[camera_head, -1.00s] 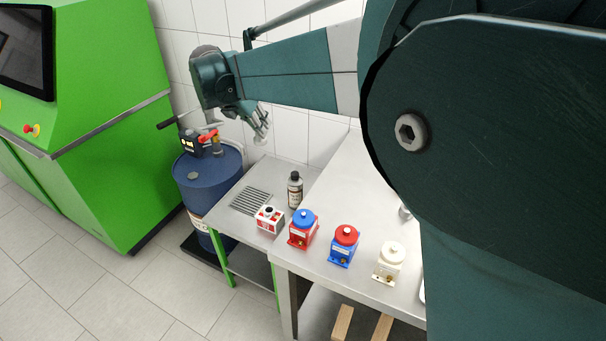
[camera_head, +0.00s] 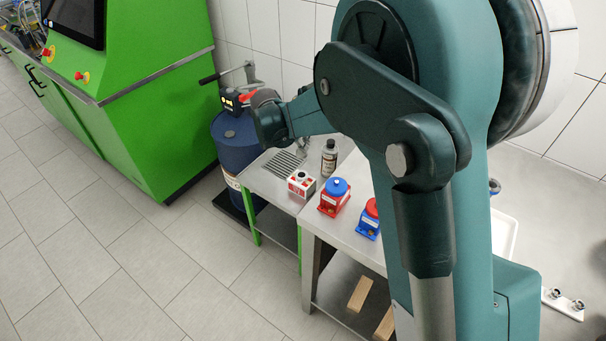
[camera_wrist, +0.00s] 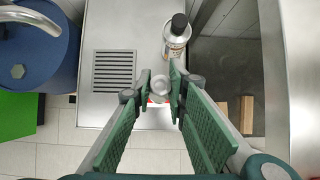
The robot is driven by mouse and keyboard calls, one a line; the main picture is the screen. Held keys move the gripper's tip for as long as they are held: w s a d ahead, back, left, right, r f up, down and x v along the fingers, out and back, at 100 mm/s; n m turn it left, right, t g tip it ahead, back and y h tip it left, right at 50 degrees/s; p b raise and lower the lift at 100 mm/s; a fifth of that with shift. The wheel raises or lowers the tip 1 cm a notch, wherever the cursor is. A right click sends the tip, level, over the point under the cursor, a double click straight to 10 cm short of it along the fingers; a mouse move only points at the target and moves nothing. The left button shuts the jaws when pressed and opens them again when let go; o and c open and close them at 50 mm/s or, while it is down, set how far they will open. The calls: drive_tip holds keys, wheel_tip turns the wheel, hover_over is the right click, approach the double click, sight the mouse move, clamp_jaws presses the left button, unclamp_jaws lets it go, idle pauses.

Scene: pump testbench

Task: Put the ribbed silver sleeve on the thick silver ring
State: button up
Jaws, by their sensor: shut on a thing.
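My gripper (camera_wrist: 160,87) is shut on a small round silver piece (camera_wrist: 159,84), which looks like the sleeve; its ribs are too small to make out. In the wrist view it hangs between the fingertips above the small steel table. In the head view my gripper (camera_head: 304,146) is small and partly hidden by my own wrist, above that table near the bottle. I cannot pick out the thick silver ring in either view. Small silver fittings (camera_head: 560,299) sit on a white strip at the lower right of the head view, too small to identify.
A dark-capped bottle (camera_head: 329,158) and a red-and-white box (camera_head: 301,184) stand close to my gripper. Red-and-blue (camera_head: 335,197) and blue-and-red (camera_head: 369,220) units stand on the bench. A blue barrel (camera_head: 236,150) and green machine (camera_head: 150,110) are left. A white tray (camera_head: 504,235) is right.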

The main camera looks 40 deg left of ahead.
sight(299, 154)
drive_tip(key=shift+f, duration=0.45)
drive_tip(key=shift+f+b, duration=0.7)
drive_tip(key=shift+f, duration=2.4)
drive_tip(key=shift+f, duration=0.1)
drive_tip(key=shift+f+b, duration=0.5)
drive_tip(key=shift+f, duration=1.25)
drive_tip(key=shift+f, duration=0.15)
drive_tip(key=o, duration=0.9)
drive_tip(key=shift+o, duration=0.3)
